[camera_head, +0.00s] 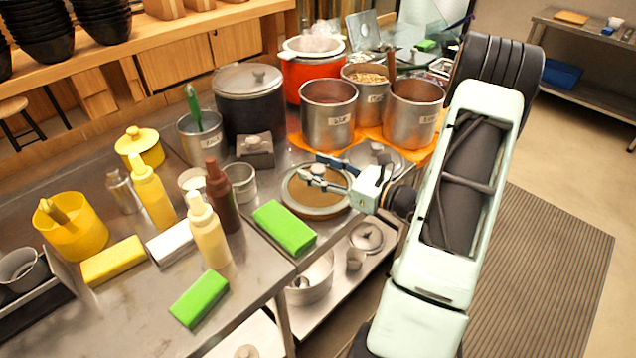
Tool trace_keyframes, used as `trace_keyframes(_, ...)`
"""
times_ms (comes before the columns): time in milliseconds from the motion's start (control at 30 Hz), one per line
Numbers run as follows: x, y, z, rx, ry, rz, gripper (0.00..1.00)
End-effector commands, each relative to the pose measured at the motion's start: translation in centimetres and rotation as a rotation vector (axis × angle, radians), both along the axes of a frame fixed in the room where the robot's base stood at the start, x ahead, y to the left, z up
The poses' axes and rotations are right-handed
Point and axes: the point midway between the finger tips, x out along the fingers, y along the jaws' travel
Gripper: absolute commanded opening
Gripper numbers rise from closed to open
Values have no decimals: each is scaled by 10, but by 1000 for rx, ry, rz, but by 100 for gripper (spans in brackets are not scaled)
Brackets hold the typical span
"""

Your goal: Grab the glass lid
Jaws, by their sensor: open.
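The glass lid (316,203) lies flat near the right edge of the steel counter. It is round, with a pale metal rim, a brownish see-through middle and a small knob (317,170). My gripper (312,168) reaches in from the right, above the lid. I cannot tell whether the fingers touch the knob. Part of the lid's far side is hidden by the fingers.
Steel pots (328,115) stand behind the lid on an orange mat. Another lid (385,155) lies just behind my gripper. A green block (284,227) sits left of the glass lid, close to it. Sauce bottles (208,232) stand farther left. A lower shelf (335,305) holds pans.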

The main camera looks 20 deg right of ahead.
Motion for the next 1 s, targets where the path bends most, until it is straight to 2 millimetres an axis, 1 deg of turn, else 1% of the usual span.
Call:
trace_keyframes(67, 0, 0, 0, 0, 0, 0, 47)
trace_keyframes(100, 0, 0, 0, 0, 0, 0, 45)
trace_keyframes(500, -1, 0, 0, -1, -1, 0, 1)
trace_keyframes(867, 0, 0, 2, -1, -3, 0, 0)
trace_keyframes(1000, 0, -1, 7, -2, -3, 0, 0)
